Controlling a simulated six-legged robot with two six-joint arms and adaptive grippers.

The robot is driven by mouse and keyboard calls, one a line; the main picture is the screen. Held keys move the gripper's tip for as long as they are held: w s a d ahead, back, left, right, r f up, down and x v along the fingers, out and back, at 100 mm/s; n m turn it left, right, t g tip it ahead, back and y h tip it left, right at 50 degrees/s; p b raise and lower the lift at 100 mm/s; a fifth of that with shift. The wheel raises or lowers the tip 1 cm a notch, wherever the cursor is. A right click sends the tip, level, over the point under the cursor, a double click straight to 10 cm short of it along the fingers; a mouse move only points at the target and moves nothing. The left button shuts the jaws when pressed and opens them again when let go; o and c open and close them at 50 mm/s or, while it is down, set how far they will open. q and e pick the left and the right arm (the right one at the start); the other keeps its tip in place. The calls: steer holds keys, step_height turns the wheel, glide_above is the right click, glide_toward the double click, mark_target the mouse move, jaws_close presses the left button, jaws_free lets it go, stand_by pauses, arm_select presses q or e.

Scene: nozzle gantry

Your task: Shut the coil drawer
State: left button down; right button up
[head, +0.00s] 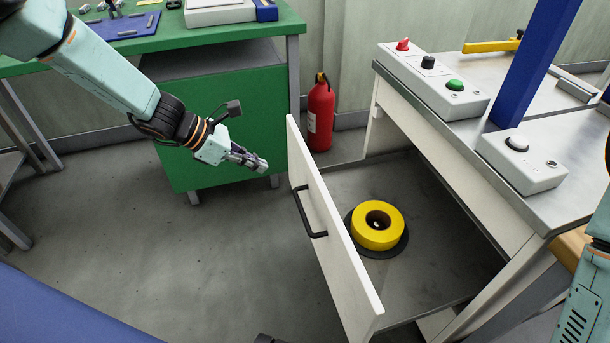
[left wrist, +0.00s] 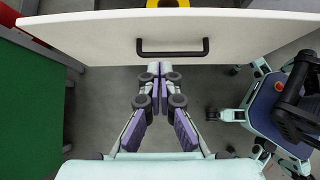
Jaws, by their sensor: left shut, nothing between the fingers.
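The coil drawer (head: 335,240) stands pulled out from under the metal bench, its white front facing left with a black bar handle (head: 307,213). A yellow coil (head: 377,226) lies inside on a dark round base. My left gripper (head: 258,164) is shut and empty, in the air to the left of the drawer front, apart from it. In the left wrist view the shut fingertips (left wrist: 153,68) point toward the white drawer front (left wrist: 230,28), just below the handle (left wrist: 172,47) in the picture. My right gripper cannot be made out; only part of my right arm shows at the right edge.
A green cabinet bench (head: 225,125) stands behind my left arm. A red fire extinguisher (head: 320,113) stands by the wall behind the drawer. Control boxes with buttons (head: 435,80) sit on the bench top (head: 510,115). The floor left of the drawer is clear.

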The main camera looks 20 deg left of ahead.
arm_select(q)
steer(key=b+x, duration=0.2)
steer(key=x, duration=0.2)
steer(key=r+b+x, duration=0.1)
steer(key=x, duration=0.3)
steer(key=w+d+b+x, duration=0.1)
steer(key=b+x, duration=0.1)
steer(key=x, duration=0.1)
steer(key=shift+w+d+f+b, duration=0.1)
steer(key=shift+w+d+b, duration=0.05)
steer(key=shift+d+b, duration=0.15)
steer(key=shift+w+d, duration=0.2)
steer(key=shift+d, duration=0.15)
arm_select(e)
step_height(320, 180, down, 6)
steer(key=shift+f, duration=0.25)
arm_select(q)
steer(key=shift+d, duration=0.1)
arm_select(e)
steer(key=shift+w, duration=0.1)
